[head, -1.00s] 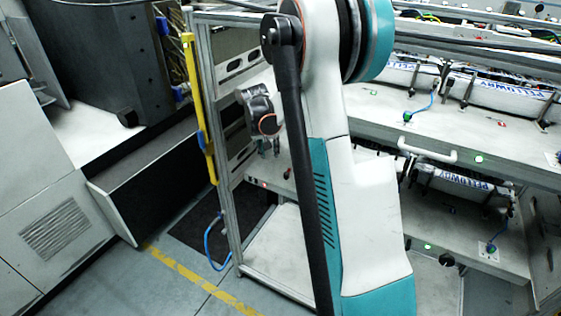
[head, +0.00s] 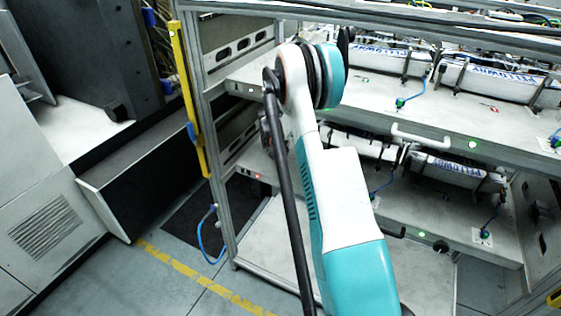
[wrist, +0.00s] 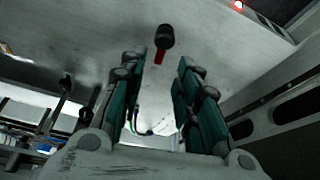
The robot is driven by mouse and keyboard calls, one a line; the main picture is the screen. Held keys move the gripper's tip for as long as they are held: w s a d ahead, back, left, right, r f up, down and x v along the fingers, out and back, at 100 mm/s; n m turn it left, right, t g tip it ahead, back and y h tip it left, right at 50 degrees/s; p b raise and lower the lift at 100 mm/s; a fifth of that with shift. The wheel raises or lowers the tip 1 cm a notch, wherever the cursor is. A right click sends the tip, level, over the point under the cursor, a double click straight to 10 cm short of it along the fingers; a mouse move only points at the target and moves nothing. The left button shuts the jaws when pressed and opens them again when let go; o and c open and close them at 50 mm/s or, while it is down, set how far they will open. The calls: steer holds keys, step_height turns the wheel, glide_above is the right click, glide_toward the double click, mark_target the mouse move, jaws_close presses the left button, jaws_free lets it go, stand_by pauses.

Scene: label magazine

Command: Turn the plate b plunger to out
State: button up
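In the wrist view, a small black plunger knob (wrist: 164,37) with a red part below it sits on a grey plate (wrist: 108,22). No lettering shows, so I cannot tell whether this is plate b. My gripper (wrist: 162,62) is open and empty. Its two green-sided fingers stand apart, with the knob just beyond their tips and roughly in line with the gap. I see no contact. In the head view, the gripper is hidden behind my arm near the left end of the lower shelf (head: 345,180).
The rack's left post (head: 207,130) and yellow bar (head: 185,95) stand left of my arm. The upper shelf (head: 425,118) lies above the work area. In the wrist view, a slotted side rail (wrist: 262,118) is close on the right, and a red light (wrist: 238,5) glows above.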

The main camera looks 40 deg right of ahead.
mark_target(280, 162)
steer(key=b+x, duration=0.1)
steer(key=x, duration=0.4)
jaws_close()
